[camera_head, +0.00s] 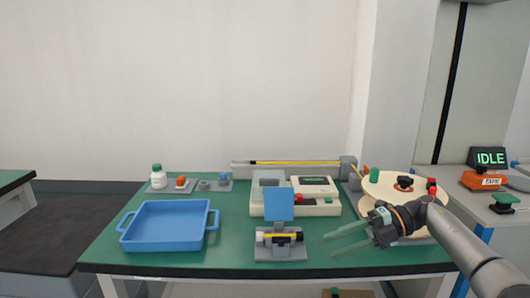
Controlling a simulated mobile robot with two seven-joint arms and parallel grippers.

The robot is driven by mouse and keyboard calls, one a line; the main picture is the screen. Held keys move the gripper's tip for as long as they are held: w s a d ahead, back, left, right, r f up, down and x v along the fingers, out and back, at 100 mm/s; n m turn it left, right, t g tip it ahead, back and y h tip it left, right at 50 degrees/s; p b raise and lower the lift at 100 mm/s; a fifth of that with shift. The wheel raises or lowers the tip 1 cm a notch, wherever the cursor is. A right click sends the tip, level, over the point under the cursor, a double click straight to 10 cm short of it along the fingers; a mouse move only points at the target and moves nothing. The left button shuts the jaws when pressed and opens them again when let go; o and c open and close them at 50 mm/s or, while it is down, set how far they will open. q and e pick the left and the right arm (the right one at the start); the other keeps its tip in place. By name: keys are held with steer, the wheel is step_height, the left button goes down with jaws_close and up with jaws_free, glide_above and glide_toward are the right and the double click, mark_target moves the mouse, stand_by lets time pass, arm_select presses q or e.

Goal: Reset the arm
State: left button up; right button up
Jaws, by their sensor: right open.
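My right arm comes in from the right edge. My right gripper (345,237) is open and empty, with its two pale green fingers pointing left above the green table (215,257). It is right of the small grey fixture (282,252) and in front of the cream machine (318,206). The wrist overlaps the front of the cream round reel (398,186) in this view. My left gripper is not in view.
A blue tray (166,226) stands at the left. A blue plate (279,204) stands upright behind the fixture. A white bottle (158,177) and small parts sit at the back left. A side bench carries an IDLE display (489,158).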

steer(key=s+a+f+m+t+y, duration=0.3)
steer(key=a+f+m+t, duration=0.9)
steer(key=a+f, duration=0.15)
steer(key=s+d+f+m+g+h, duration=0.1)
steer(key=s+d+f+m+h, duration=0.3)
steer(key=s+f+m+h, duration=0.25)
steer(key=s+d+f+m+h, duration=0.3)
steer(key=s+f+m, duration=0.3)
steer(key=s, duration=0.4)
steer(key=s+d+f+m+g+h, duration=0.1)
steer(key=s+d+f+m+h, duration=0.3)
steer(key=s+m, duration=0.35)
arm_select(q)
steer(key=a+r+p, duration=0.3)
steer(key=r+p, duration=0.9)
steer(key=p, duration=0.4)
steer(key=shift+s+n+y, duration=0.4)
arm_select(e)
step_height(320, 180, up, 12)
steer(key=s+d+h, duration=0.1)
steer(key=s+d, duration=0.1)
steer(key=shift+s+d+f, duration=0.25)
steer(key=shift+s+d, duration=0.1)
steer(key=shift+s, duration=0.05)
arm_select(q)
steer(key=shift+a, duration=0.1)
